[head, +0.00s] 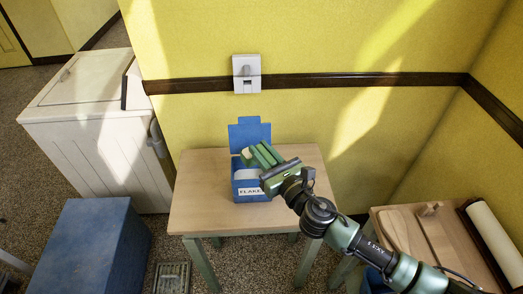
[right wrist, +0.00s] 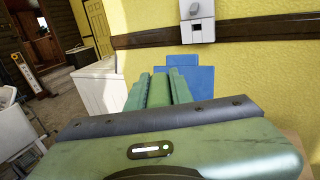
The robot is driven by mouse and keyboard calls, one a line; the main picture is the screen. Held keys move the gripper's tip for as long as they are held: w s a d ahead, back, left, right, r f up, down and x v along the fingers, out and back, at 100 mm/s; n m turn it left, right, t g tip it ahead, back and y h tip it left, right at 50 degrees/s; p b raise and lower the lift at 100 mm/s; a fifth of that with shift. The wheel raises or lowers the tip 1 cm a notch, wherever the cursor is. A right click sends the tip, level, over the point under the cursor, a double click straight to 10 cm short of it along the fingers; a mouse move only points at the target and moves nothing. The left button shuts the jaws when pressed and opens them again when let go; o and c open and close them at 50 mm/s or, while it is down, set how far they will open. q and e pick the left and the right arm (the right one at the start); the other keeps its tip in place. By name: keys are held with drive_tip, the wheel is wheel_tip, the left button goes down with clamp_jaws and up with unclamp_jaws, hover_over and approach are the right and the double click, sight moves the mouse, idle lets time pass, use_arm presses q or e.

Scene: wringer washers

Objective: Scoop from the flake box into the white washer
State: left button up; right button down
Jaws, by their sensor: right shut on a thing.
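The blue flake box (head: 250,192) stands on the small wooden table with its lid raised at the back and a FLAKES label in front. It also shows in the right wrist view (right wrist: 201,80), beyond the fingers. A white, boxy, lidded machine (head: 95,135), perhaps the white washer, stands at the left. My left gripper is out of view.
The wooden table (head: 205,210) has bare top left of the box. A blue block-like cabinet (head: 90,245) stands at the lower left. A wooden bench (head: 410,232) with a white roller (head: 495,240) is at the right. A yellow wall with a switch (head: 246,73) is behind.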

idle(0.3)
wheel_tip(320, 180, up, 5)
drive_tip(key=shift+f, duration=0.2)
wheel_tip(320, 180, down, 4)
drive_tip(key=shift+s+f, duration=0.1)
drive_tip(key=shift+f, duration=0.3)
drive_tip(key=shift+r, duration=0.15)
